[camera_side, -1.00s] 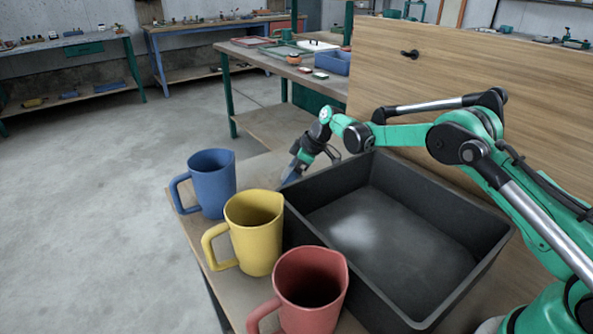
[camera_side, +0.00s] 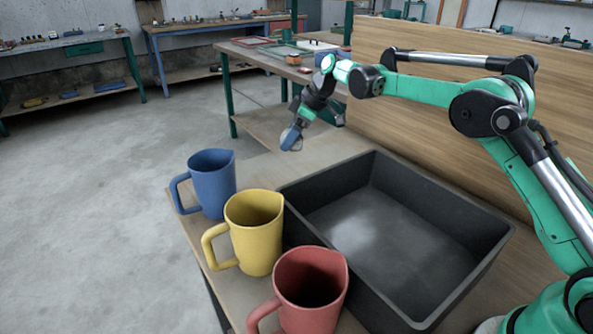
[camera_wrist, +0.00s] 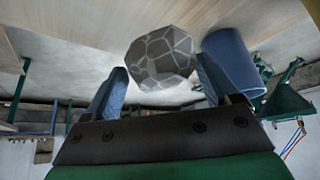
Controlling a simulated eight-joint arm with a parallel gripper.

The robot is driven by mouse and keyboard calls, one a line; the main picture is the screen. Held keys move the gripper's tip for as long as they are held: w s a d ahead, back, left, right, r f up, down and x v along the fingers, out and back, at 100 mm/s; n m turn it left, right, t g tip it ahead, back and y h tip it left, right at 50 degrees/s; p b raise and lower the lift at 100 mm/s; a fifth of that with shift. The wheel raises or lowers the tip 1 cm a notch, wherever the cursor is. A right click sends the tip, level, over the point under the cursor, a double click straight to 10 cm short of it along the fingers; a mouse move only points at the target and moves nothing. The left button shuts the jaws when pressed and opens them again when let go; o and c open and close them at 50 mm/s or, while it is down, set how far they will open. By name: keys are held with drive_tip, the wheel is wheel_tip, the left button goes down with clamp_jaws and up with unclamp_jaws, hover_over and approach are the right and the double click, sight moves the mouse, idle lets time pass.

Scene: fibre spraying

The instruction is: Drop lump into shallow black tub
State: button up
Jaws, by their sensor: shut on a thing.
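A grey faceted lump (camera_wrist: 160,57) with pale seams sits between my finger ends in the wrist view. My gripper (camera_wrist: 161,66) is shut on it. In the side view my gripper (camera_side: 292,139) hangs above the table, behind the far left corner of the shallow black tub (camera_side: 440,208); there the lump is mostly hidden by the blue fingers. The tub is wide and rectangular, and its visible floor is empty.
A blue mug (camera_side: 213,185), a yellow mug (camera_side: 253,235) and a red mug (camera_side: 308,290) stand in a row along the tub's left side, near the table edge. A wooden panel (camera_side: 430,130) rises behind the tub. Bare tabletop lies beyond the blue mug.

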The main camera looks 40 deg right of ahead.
drive_tip(key=s+d+r, duration=0.2)
drive_tip(key=s+r, duration=0.2)
drive_tip(key=s, duration=0.5)
drive_tip(key=s+d+r, duration=0.3)
drive_tip(key=s, duration=0.7)
drive_tip(key=s+a+f, duration=0.1)
drive_tip(key=s+f, duration=0.6)
drive_tip(key=shift+s+a+f, duration=0.15)
drive_tip(key=shift+a+f, duration=0.2)
drive_tip(key=o, duration=1.2)
drive_tip(key=shift+c, duration=0.2)
drive_tip(key=shift+r, duration=0.1)
